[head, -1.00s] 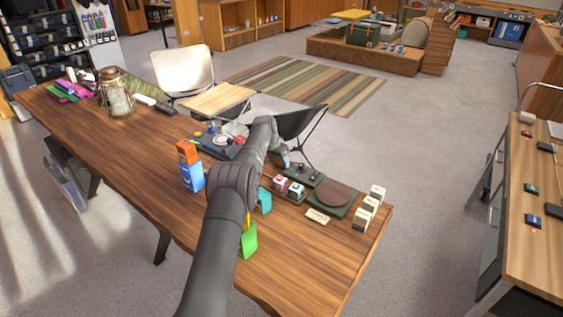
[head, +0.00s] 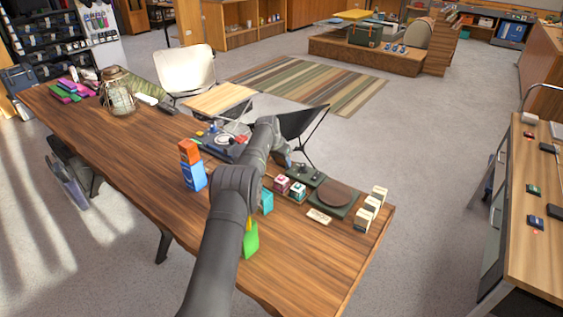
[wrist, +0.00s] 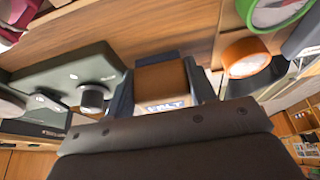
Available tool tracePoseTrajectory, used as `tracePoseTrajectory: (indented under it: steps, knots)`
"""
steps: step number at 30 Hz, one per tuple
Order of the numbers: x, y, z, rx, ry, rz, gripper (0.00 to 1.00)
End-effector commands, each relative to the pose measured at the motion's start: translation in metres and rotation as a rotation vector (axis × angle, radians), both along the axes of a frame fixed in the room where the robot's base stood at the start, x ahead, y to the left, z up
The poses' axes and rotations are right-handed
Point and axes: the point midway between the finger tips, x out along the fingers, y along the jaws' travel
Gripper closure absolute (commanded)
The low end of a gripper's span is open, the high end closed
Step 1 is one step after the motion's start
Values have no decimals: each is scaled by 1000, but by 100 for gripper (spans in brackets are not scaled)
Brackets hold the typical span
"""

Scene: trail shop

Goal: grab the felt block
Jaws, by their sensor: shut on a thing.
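The felt block (wrist: 160,84) is an orange-brown block with a pale label reading "FELT" in the wrist view. It sits between the two blue-grey fingers of my gripper (wrist: 162,88), which is shut on it. The label is partly cut off by the dark wrist housing below. In the head view my gripper (head: 285,160) is over the far edge of the wooden table, and only a bluish tip shows. The block is hidden there behind my arm.
A dark green device with a black knob (wrist: 91,97) is close left of the block in the wrist view. An orange ring-like thing (wrist: 245,56) is right. The table (head: 310,265) also holds stacked orange and blue boxes (head: 193,175) and small cubes. Its near right part is clear.

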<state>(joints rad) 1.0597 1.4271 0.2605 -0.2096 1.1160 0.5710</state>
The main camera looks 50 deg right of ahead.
Motion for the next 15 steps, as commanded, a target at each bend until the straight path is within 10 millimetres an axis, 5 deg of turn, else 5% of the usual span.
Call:
tracePoseTrajectory:
  steps: [7,15]
  knots:
    - [-2,-1,37,-2,-1,-1,72]
    - [-48,2,63,-2,0,-3,72]
